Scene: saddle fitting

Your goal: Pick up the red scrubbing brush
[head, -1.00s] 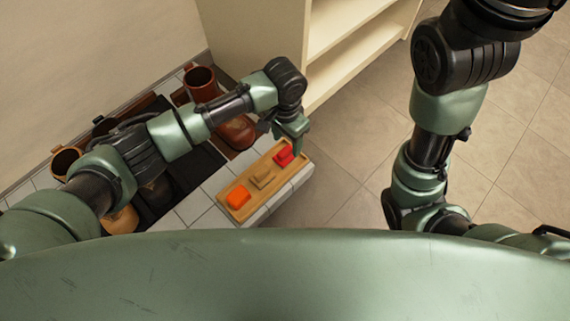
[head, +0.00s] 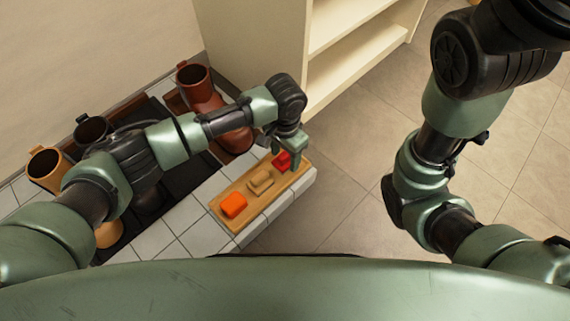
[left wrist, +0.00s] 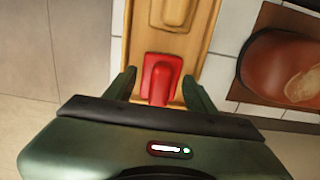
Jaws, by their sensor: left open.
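The red scrubbing brush (head: 282,161) lies at the far right end of a wooden tray (head: 246,190) on the tiled counter. In the left wrist view the red brush (left wrist: 160,78) lies between the two fingers, its lower part hidden behind the gripper body. My left gripper (head: 288,158) is above that end of the tray, open, with its fingertips (left wrist: 158,84) on either side of the brush. A gap shows on each side of the brush; I cannot tell the height difference. My right arm shows at the right, but its gripper is out of view.
A tan brush (head: 260,182) and an orange brush (head: 233,205) lie on the same tray. Several boots, including a reddish-brown one (head: 207,100), stand behind on dark mats. A cream shelf unit (head: 255,50) stands behind the counter. The tiled floor (head: 340,170) at right is clear.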

